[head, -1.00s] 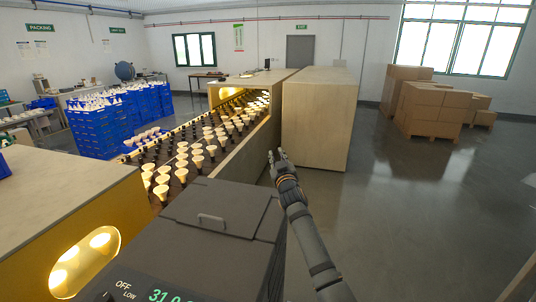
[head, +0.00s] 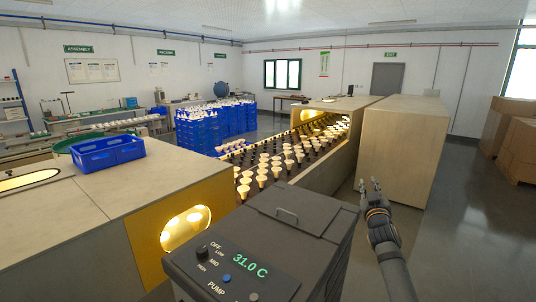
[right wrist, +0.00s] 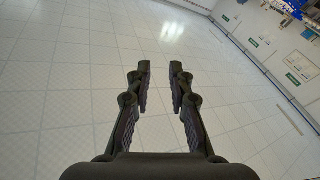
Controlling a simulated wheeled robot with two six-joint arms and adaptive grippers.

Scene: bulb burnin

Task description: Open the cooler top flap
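The cooler (head: 262,268) is a dark grey box at the front centre of the head view. Its top flap (head: 290,208) is dark, lies closed and has a small handle (head: 287,215). The front panel shows a green 31.0 C readout (head: 249,265), a knob and buttons. My right gripper (head: 370,186) is raised to the right of the cooler, apart from it and from the flap. In the right wrist view (right wrist: 160,68) its fingers are spread with nothing between them, facing the ceiling. My left gripper is not in view.
A conveyor (head: 268,168) with rows of bulbs runs from behind the cooler into a lit tunnel. A pale cabinet (head: 410,150) stands behind my right gripper. A blue crate (head: 108,152) sits at the left. Open floor (head: 465,220) lies at the right.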

